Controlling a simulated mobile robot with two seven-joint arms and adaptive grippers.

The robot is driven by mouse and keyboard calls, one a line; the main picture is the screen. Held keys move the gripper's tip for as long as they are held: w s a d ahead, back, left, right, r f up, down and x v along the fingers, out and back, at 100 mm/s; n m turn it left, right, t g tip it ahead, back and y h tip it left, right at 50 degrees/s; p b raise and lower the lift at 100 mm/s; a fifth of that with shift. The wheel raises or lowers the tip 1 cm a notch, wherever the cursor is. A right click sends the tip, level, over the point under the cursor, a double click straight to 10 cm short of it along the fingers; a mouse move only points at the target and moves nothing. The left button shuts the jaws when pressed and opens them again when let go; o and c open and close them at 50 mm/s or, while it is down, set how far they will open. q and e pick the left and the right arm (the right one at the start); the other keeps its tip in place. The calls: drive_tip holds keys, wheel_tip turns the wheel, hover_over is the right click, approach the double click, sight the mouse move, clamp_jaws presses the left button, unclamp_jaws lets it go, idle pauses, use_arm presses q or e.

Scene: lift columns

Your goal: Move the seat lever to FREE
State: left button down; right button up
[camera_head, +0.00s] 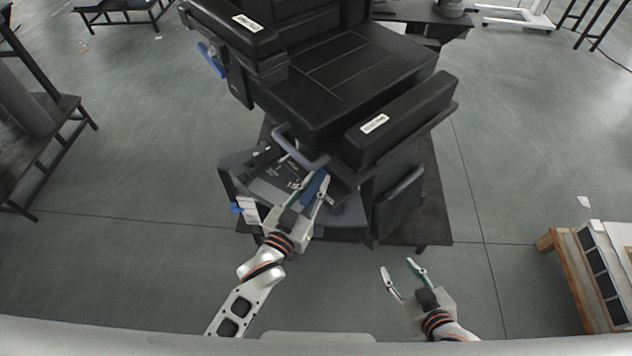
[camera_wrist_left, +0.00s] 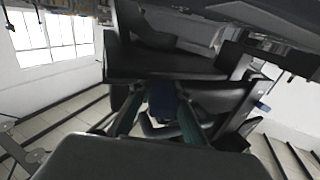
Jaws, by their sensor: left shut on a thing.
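The black seat (camera_head: 345,80) stands in the middle of the head view. A blue lever (camera_head: 315,186) sticks out below its front edge, beside a panel (camera_head: 270,182) with small markings too small to read. My left gripper (camera_head: 312,190) has its fingers on either side of this lever and is shut on it. In the left wrist view the blue lever (camera_wrist_left: 162,102) shows between the two fingers (camera_wrist_left: 160,120). The lever's inner end is hidden under the seat. My right gripper (camera_head: 404,271) is open and empty, low over the floor at the lower right.
A grey-blue bent bar (camera_head: 300,150) sits just above the left gripper. Another blue handle (camera_head: 211,60) is at the seat's far left. A dark table (camera_head: 40,135) stands left, a wooden-framed unit (camera_head: 590,270) right. The floor around my right gripper is clear.

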sight(304, 203)
use_arm(q)
drive_tip(key=c, duration=1.9)
unclamp_jaws()
drive_tip(key=v, duration=1.2)
drive_tip(key=shift+r, duration=0.1)
drive_tip(key=s+a+f+g+y, duration=0.1)
drive_tip(key=s+a+f+g, duration=0.1)
drive_tip(key=a+f, duration=0.2)
drive_tip(key=s+a+f+g+y, duration=0.1)
drive_tip(key=s+a+f+y, duration=0.1)
drive_tip(key=a+f, duration=0.2)
drive_tip(key=s+a+f+g+y, duration=0.1)
drive_tip(key=s+a+f+g, duration=0.1)
drive_tip(key=a+f, duration=0.3)
drive_tip(key=shift+s+a+n+g+y, duration=0.3)
drive_tip(key=shift+a+y, duration=0.1)
drive_tip(key=shift+a, duration=0.05)
